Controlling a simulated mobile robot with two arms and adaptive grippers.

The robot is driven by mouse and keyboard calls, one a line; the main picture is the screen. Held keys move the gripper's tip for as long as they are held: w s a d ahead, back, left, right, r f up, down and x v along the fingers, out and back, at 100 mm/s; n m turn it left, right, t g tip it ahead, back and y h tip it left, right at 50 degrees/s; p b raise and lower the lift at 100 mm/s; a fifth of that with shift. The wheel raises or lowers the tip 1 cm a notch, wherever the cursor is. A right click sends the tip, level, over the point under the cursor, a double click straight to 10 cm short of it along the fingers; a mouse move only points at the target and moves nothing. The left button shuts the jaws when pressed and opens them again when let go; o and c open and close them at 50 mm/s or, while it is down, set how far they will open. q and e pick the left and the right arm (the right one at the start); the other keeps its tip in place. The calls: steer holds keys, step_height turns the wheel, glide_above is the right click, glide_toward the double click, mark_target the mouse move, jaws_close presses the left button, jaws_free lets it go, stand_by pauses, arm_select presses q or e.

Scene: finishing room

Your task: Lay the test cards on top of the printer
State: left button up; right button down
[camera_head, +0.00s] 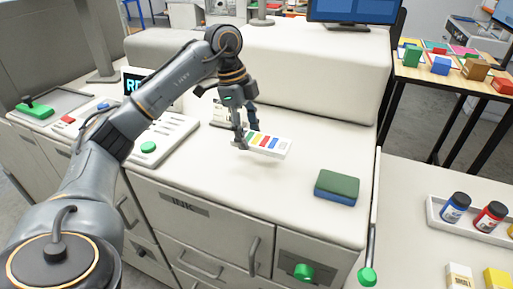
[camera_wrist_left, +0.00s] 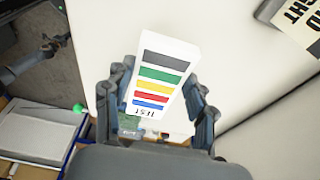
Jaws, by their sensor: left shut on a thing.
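The test cards (camera_head: 270,144) are a white pack with coloured stripes. My left gripper (camera_head: 246,138) is shut on their left end over the printer's white top (camera_head: 225,175). They look a little above the surface; contact is unclear. In the left wrist view the test cards (camera_wrist_left: 165,62) sit between the two dark fingers of the left gripper (camera_wrist_left: 165,115), showing the printed word TEST. The printer has a drawer marked INK in front. What looks like my right gripper (camera_wrist_left: 52,44) shows small at the left of the wrist view; its jaws are unclear.
A green-and-blue block (camera_head: 337,187) lies on the printer top, right of the cards. A raised white housing (camera_head: 290,75) stands behind. A green-knobbed lever (camera_head: 368,275) is at the front right. A tray (camera_head: 435,212) with bottles is farther right. The printer top before the cards is clear.

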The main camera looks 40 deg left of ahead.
mark_target(256, 160)
arm_select(q)
steer(key=shift+w+d+f, duration=0.15)
steer(key=shift+d+f, duration=0.25)
steer(key=shift+f, duration=0.2)
steer(key=p+x, duration=0.2)
steer(key=x, duration=0.2)
steer(key=shift+w, duration=0.15)
steer(key=shift+a+f, duration=0.1)
steer(key=shift+f, duration=0.05)
steer(key=o, duration=1.2)
steer(key=shift+f, duration=0.15)
steer(key=shift+o, duration=0.2)
steer(key=b+v, duration=0.1)
steer(key=v, duration=1.1)
